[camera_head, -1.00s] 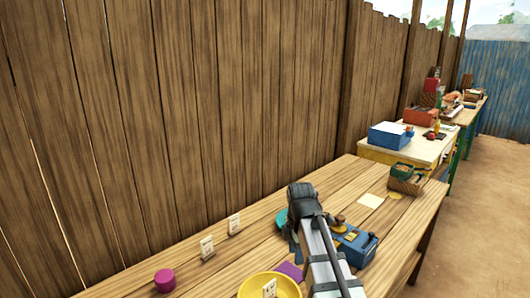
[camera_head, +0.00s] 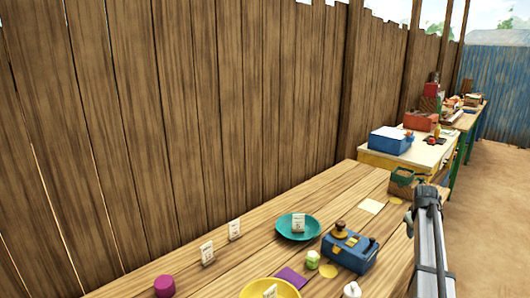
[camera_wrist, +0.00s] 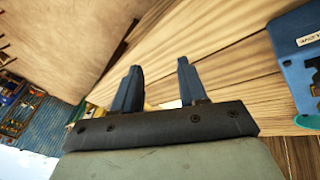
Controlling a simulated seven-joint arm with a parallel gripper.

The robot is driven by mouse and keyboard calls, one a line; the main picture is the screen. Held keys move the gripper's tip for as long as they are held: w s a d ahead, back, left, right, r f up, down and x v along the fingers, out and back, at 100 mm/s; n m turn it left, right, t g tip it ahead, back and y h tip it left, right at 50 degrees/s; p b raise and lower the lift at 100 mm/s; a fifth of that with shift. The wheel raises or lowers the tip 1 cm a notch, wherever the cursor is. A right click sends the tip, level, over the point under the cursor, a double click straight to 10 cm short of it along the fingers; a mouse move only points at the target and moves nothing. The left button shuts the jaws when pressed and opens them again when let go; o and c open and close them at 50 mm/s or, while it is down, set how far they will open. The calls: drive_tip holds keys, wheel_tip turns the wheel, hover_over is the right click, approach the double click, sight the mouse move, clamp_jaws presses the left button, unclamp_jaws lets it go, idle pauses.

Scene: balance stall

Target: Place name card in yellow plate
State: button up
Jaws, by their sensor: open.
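The yellow plate (camera_head: 291,288) is at the bottom edge of the head view, partly cut off. My gripper (camera_head: 421,192) is at the table's right side, well away from the plates and cards. In the wrist view its two fingers (camera_wrist: 157,67) are apart with nothing held between them.
A blue box with a brown-knobbed object (camera_head: 350,250) stands right of the teal plate. A purple square (camera_head: 290,276), a green-white item (camera_head: 312,260) and a magenta cylinder (camera_head: 164,284) are nearby. A green-and-brown box (camera_head: 401,183) is beside my gripper. The wooden fence borders the table behind.

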drive_tip(key=s+d+f+t+h, duration=0.1)
drive_tip(key=d+f+h, duration=0.1)
drive_tip(key=d+f, duration=0.55)
drive_tip(key=s+d+f+t+h, duration=0.15)
drive_tip(key=d+f, duration=0.25)
drive_tip(key=d, duration=0.7)
drive_tip(key=s+a+f, duration=0.2)
drive_tip(key=a+f, duration=0.3)
drive_tip(key=f, duration=0.7)
drive_tip(key=s+a+f+g+y, duration=0.2)
drive_tip(key=s+a+f, duration=0.4)
drive_tip(key=a, duration=0.4)
drive_tip(key=s+a+f+m+g+y, duration=0.1)
drive_tip(key=s+a+f, duration=0.3)
drive_tip(key=a+f, duration=0.55)
drive_tip(key=s+a+f+g+y, duration=0.2)
drive_tip(key=s+a+f, duration=0.4)
drive_tip(key=a, duration=0.5)
drive_tip(key=s+a+f+g+y, duration=0.1)
drive_tip(key=s+a+f+g, duration=0.35)
drive_tip(key=s+a, duration=0.85)
drive_tip(key=s+a+g, duration=0.2)
drive_tip(key=s+a, duration=0.2)
drive_tip(key=s, duration=0.6)
drive_tip(key=s+a+f+g, duration=0.1)
drive_tip(key=s+a, duration=0.2)
drive_tip(key=s, duration=0.7)
drive_tip(key=shift+s+a+m+g, duration=0.3)
drive_tip(key=shift+s+a+g, duration=0.1)
